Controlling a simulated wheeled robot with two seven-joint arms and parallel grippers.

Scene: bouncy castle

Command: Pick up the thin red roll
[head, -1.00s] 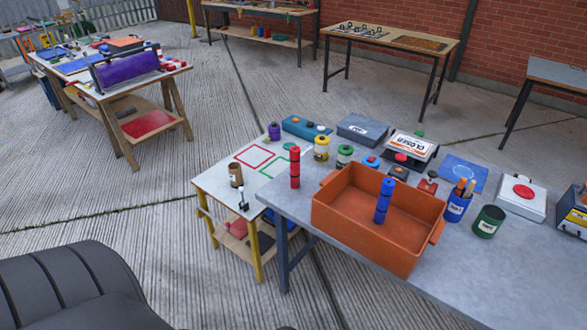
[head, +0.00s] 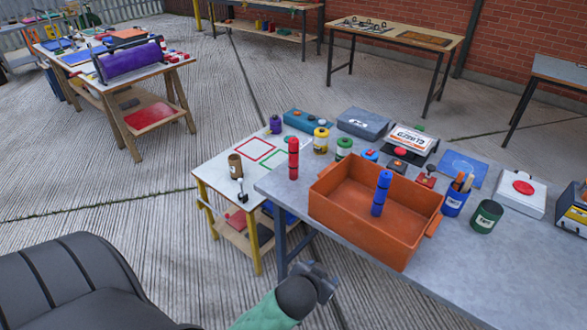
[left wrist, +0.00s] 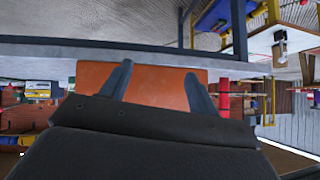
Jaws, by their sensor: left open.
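The thin red roll (head: 293,158) stands upright on the grey table's left end, just left of the orange crate (head: 412,248). A similar blue roll (head: 382,193) stands inside the crate. My left gripper (head: 322,280) is low in front of the table's near edge, apart from the red roll and nearer to me. In the left wrist view, which looks upside down, its two fingers (left wrist: 158,72) are spread with nothing held between them. The orange crate (left wrist: 150,80) shows beyond them, and a red upright shape, likely the roll (left wrist: 224,97), is to their right. My right gripper is not in view.
Left of the roll, a lower white table (head: 217,178) holds a brown cup (head: 235,165). Yellow (head: 320,141) and green (head: 343,149) canisters stand behind the roll. Blue (head: 455,201) and dark green (head: 487,216) cups stand right of the crate. The grey table's front right is clear.

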